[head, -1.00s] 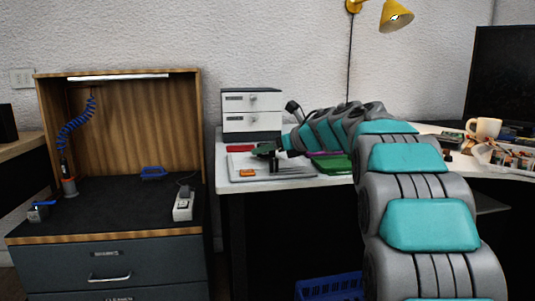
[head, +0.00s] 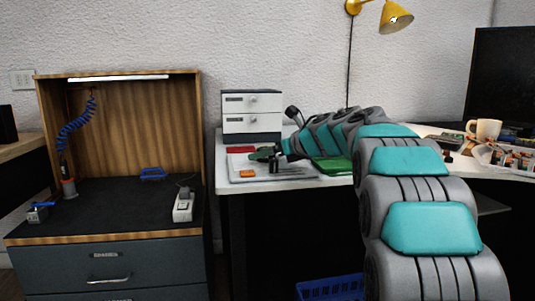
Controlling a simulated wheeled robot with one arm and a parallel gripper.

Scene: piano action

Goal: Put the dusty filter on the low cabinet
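The low cabinet (head: 152,244) stands at the left, with grey drawers, a dark top and a wooden hood over it. My gripper (head: 262,155) is at the end of my teal and grey arm, over a light grey tray (head: 245,178) on the white desk. The gripper is small here, and I cannot tell whether its fingers are open or hold anything. I cannot make out which thing is the dusty filter. An orange piece (head: 247,173), a red flat item (head: 241,149) and a green item (head: 335,165) lie on the desk near the gripper.
On the cabinet top are a white device (head: 183,206), a blue tray (head: 153,174), a small blue-handled item (head: 39,213) and a tool on a coiled blue hose (head: 68,187). Dark free room lies between them. A white drawer unit (head: 252,113) stands behind the gripper.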

